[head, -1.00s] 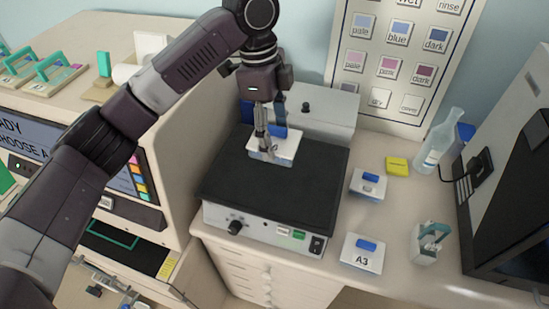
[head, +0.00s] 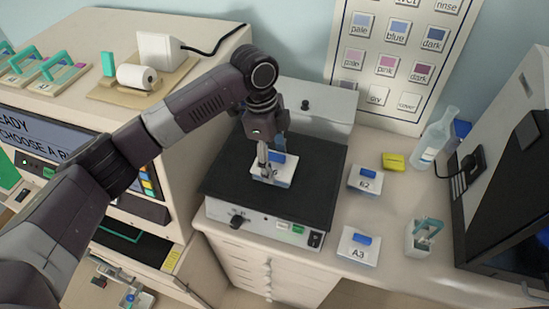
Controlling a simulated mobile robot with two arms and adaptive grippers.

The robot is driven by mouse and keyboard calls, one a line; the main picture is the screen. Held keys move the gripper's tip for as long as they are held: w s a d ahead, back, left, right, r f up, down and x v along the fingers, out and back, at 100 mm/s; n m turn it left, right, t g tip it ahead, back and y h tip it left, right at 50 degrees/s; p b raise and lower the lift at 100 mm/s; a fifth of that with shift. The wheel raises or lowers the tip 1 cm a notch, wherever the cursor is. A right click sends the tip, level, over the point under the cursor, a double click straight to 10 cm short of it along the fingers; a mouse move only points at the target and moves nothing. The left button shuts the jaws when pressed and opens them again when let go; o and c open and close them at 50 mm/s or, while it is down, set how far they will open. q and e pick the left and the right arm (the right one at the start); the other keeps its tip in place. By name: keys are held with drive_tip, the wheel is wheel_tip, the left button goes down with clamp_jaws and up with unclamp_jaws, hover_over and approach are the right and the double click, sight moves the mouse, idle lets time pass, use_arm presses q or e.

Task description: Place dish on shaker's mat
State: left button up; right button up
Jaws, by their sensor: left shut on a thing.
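The shaker (head: 262,229) stands on the bench with a flat black mat (head: 300,199) on top. A white dish (head: 286,172) with a blue handle is over the middle of the mat. It seems to be at or just above the mat surface; I cannot tell if it touches. My left gripper (head: 266,172) reaches down from above and is shut on the dish's handle, hiding part of the dish. My right gripper is not in view.
Dishes marked B2 (head: 365,181) and A3 (head: 358,247) sit right of the shaker. A yellow block (head: 393,162), a bottle (head: 434,141) and a small rack (head: 422,237) stand farther right. A label printer (head: 137,77) is on the machine at left.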

use_arm(q)
drive_tip(key=o, duration=1.3)
drive_tip(key=shift+f, duration=0.1)
drive_tip(key=shift+o, duration=0.2)
drive_tip(key=shift+w+r+b, duration=0.1)
drive_tip(key=shift+r+b, duration=0.25)
drive_tip(key=shift+r, duration=0.2)
wheel_tip(320, 180, up, 11)
drive_tip(key=a+b, duration=0.1)
drive_tip(key=b, duration=0.2)
drive_tip(key=shift+w+a+b, duration=0.2)
drive_tip(key=shift+a+b, duration=0.15)
drive_tip(key=shift+b, duration=0.05)
